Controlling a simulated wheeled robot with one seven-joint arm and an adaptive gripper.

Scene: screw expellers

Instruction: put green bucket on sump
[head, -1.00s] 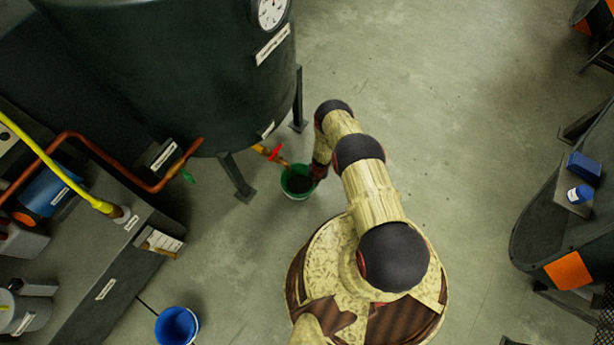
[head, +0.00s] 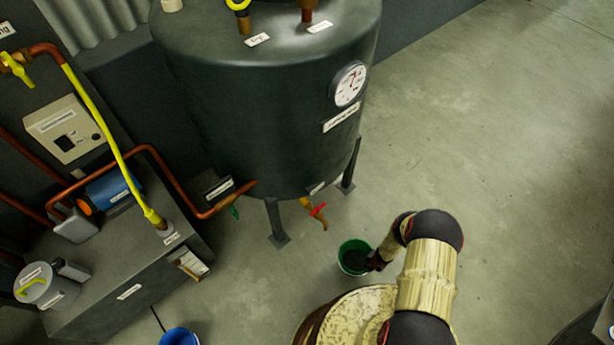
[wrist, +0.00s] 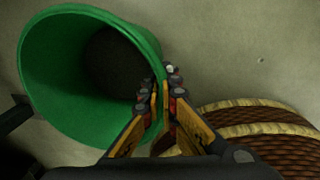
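The green bucket (head: 354,257) is near the bottom centre of the head view, to the lower right of the tank's red-handled outlet. It looks upright and dark inside. My gripper (head: 376,262) is at its right side. In the wrist view the bucket (wrist: 90,75) fills the left half, and my gripper (wrist: 168,98) is shut on its rim. Whether the bucket touches the floor or hangs just above it, I cannot tell. The labels are too small to read, so I cannot name the sump surely; a low dark box (head: 95,305) with a flat top stands at left.
The dark tank (head: 260,125) stands on legs (head: 277,225), with a red-handled outlet (head: 318,210) low in front. A blue bucket (head: 180,337) is at the bottom edge. A yellow pipe (head: 120,155) and blue motor (head: 108,193) are at the box.

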